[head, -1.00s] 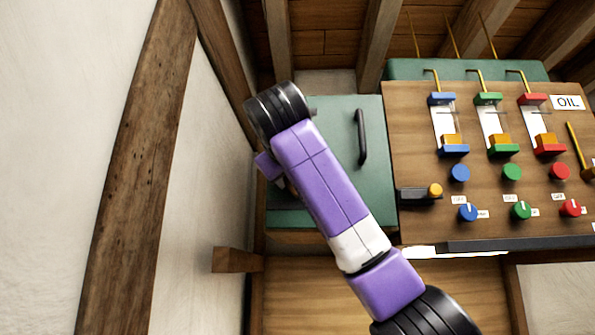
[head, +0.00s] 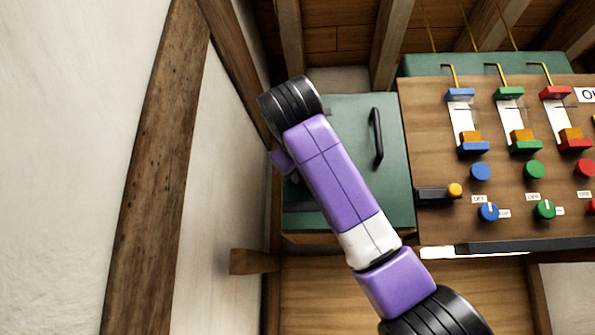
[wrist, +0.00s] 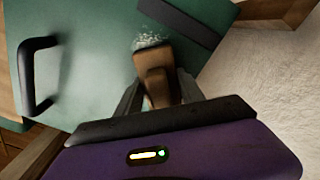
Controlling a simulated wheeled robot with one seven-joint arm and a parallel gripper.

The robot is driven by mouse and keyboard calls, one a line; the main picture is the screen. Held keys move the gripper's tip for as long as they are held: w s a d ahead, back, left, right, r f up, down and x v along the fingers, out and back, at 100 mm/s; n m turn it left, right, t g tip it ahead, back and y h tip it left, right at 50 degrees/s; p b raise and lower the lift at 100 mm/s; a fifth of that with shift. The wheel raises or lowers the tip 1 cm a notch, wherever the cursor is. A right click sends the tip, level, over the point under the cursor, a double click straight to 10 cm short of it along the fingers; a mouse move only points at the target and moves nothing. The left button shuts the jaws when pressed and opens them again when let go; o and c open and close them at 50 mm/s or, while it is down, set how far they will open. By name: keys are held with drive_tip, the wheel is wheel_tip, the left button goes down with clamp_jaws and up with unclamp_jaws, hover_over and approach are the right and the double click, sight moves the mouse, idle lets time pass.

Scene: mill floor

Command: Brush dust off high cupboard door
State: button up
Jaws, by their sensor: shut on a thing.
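The green cupboard door (head: 345,112) is high up in the head view, left of the wooden panel, with a black bar handle (head: 377,138). In the wrist view the door (wrist: 90,75) fills the upper left, with its handle (wrist: 32,75) at the left. My gripper (wrist: 157,92) is shut on a brown wooden brush (wrist: 155,75). The brush's far end is at the door's face, beside a patch of pale specks like dust (wrist: 150,40). I cannot tell if it touches. My arm hides the gripper and brush in the head view.
A wooden panel (head: 430,110) with coloured levers, knobs and an oil sign stands right of the door. A white wall (head: 150,90) with a timber post (head: 160,160) is close on the left. A beam end (head: 255,261) juts out below the door.

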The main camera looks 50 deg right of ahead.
drive_tip(key=s+d+b, duration=0.2)
drive_tip(key=s+d, duration=0.3)
drive_tip(key=s, duration=0.2)
drive_tip(key=shift+d+b, duration=0.3)
drive_tip(key=shift+d, duration=0.05)
idle(0.6)
drive_tip(key=b+v, duration=0.2)
drive_tip(key=v, duration=0.4)
idle(0.4)
drive_tip(key=shift+a, duration=0.1)
drive_tip(key=shift+b+v, duration=0.7)
drive_tip(key=shift+v, duration=0.75)
